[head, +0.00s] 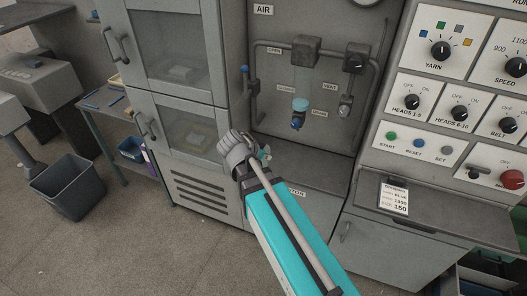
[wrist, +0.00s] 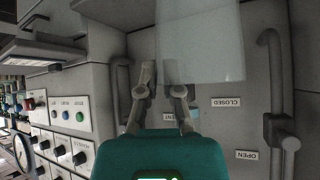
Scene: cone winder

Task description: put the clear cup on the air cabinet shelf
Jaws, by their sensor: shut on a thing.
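My gripper (head: 258,150) is in front of the lower left part of the air panel in the head view, seen from behind. In the wrist view its two fingers (wrist: 163,82) are close together, shut on the clear cup (wrist: 203,42), which fills the top middle. In the head view my gripper mostly hides what it holds. The air panel (head: 278,122) has a flat grey ledge (head: 318,178) below it. A translucent part with a blue lower end (head: 299,104) hangs under the block on the panel.
Pipes and a valve handle (head: 245,82) run along the panel's left side. A glass-door cabinet (head: 178,120) stands left, and a control console (head: 440,110) right. A side table (head: 100,105) and a grey bin (head: 68,186) are farther left. The floor in front is clear.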

